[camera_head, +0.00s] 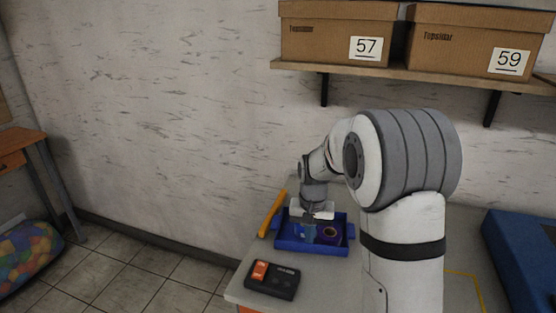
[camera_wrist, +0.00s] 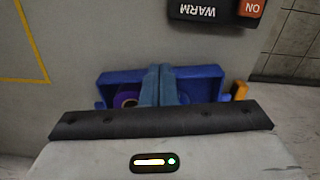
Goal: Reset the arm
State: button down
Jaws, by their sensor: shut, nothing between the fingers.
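My gripper (camera_head: 308,226) hangs pointing down over the blue tray (camera_head: 282,244) on the grey table. In the wrist view its two blue-grey fingers (camera_wrist: 159,86) are pressed together with nothing between them. A purple round item with an orange-brown centre (camera_head: 331,231) lies in the tray, to the right of the fingers. In the wrist view this purple item (camera_wrist: 128,97) is partly hidden by the gripper body.
A black box with an orange switch (camera_head: 272,279) stands in front of the tray; the wrist view shows its WARM label (camera_wrist: 197,11). A yellow-orange bar (camera_head: 271,214) lies left of the tray. A shelf (camera_head: 420,76) with cardboard boxes hangs above. A blue object (camera_head: 515,262) stands right.

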jog(key=s+d+r+n+t, duration=0.1)
jog(key=s+r, duration=0.3)
jog(key=s, duration=0.8)
jog(key=s+r+n+t, duration=0.1)
jog(key=s+r, duration=0.4)
jog(key=s, duration=0.8)
jog(key=shift+s+d+r+n+t, duration=0.15)
jog(key=shift+d+r+n+t, duration=0.05)
jog(key=shift+d+n+t, duration=0.15)
